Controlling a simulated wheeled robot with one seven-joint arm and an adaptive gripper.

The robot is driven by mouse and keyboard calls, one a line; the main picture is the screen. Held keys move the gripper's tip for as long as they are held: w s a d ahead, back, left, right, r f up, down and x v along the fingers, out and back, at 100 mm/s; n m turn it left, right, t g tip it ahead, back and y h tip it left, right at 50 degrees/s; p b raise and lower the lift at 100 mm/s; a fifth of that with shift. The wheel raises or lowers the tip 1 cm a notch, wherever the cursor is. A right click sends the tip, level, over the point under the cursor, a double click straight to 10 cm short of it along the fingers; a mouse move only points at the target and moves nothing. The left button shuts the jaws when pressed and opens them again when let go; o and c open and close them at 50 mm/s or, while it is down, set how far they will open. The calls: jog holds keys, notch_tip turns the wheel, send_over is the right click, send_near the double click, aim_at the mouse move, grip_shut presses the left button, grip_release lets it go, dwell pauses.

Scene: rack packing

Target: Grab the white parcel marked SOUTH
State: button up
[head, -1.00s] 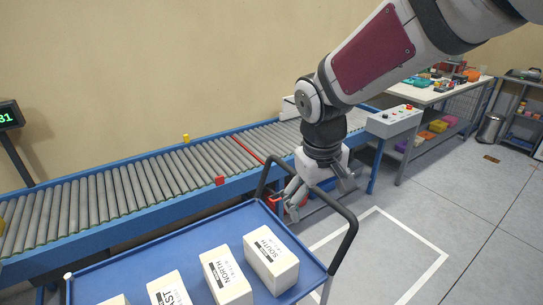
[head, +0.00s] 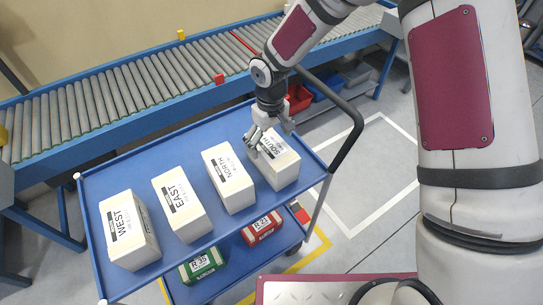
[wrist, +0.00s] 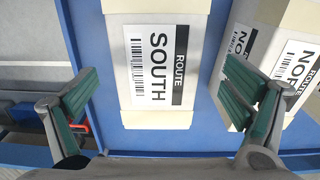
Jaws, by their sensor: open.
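The white SOUTH parcel (head: 277,167) stands at the right end of the blue cart's top shelf (head: 213,134). Its black-and-white label faces up and is easy to read in the wrist view (wrist: 157,68). My gripper (head: 268,145) is over the parcel's far end in the head view. In the wrist view my gripper (wrist: 165,112) is open, with one green-padded finger on each side of the parcel's width. The parcel shows between the fingers, with space on both sides. The right finger overlaps the neighbouring NORTH parcel (wrist: 281,70) in this view; I cannot tell whether they touch.
The NORTH (head: 229,180), EAST (head: 182,207) and WEST (head: 128,231) parcels stand in a row to the left. A green box (head: 201,264) and a red box (head: 262,228) lie on the lower shelf. The cart's dark handle (head: 345,153) rises at right. A roller conveyor (head: 130,92) runs behind.

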jog(key=shift+w+d+f+p, duration=0.1)
jog(key=shift+f+p, duration=0.2)
jog(key=shift+f, duration=1.5)
jog(key=shift+w+d+f+p, duration=0.1)
jog(key=shift+f+p, duration=0.2)
jog(key=shift+f, duration=1.5)
jog(key=c, duration=1.5)
